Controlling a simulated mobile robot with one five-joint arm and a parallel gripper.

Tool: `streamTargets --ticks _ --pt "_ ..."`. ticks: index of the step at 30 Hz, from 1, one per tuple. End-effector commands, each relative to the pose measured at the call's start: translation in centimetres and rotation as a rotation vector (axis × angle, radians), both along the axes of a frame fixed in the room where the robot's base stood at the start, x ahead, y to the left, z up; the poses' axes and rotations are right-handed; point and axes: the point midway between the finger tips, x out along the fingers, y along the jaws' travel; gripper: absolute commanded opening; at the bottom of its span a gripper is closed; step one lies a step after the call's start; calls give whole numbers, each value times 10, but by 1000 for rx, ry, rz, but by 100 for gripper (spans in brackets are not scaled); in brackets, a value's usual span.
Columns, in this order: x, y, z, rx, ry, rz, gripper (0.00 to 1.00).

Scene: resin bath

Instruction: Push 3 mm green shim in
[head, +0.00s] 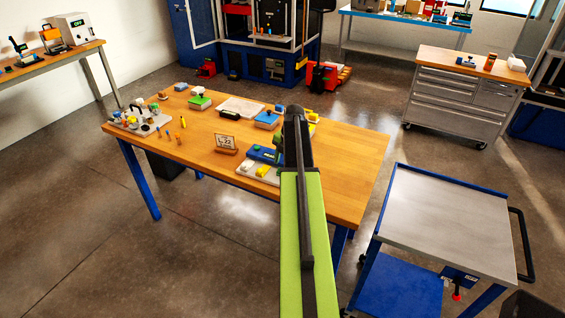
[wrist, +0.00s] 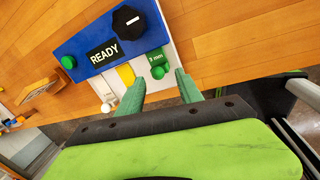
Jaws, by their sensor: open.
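The green shim (wrist: 156,57), marked "3 mm", lies on a pale base plate (wrist: 174,58) beside a blue block (wrist: 85,38) in the wrist view. A round green knob (wrist: 158,72) is at its near end. My gripper (wrist: 160,88) is open, its two green fingers apart, one on each side of the shim's near end. In the head view the blue block (head: 265,154) sits near the bench's front edge, and my arm hides my gripper.
The blue block carries a "READY" label, a black knob (wrist: 129,20) and a green button (wrist: 69,62). A small sign (head: 227,141) stands to its left on the wooden bench (head: 355,150). Several fixtures stand farther back. A cart (head: 445,215) is at right.

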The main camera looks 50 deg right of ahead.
Motion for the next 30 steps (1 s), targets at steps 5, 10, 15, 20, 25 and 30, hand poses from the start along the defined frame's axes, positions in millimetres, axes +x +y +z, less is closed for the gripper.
streamTargets --ticks 5,10,15,20,25,30 --pt "-8 -1 53 0 0 -1 43" --pt "-16 -1 92 0 -1 -1 43" --pt "-23 -2 128 0 -1 0 43" --pt "-27 -3 143 0 -2 0 43" --pt "-28 -3 141 0 -1 0 43" --pt "-28 -3 141 0 -1 0 43"
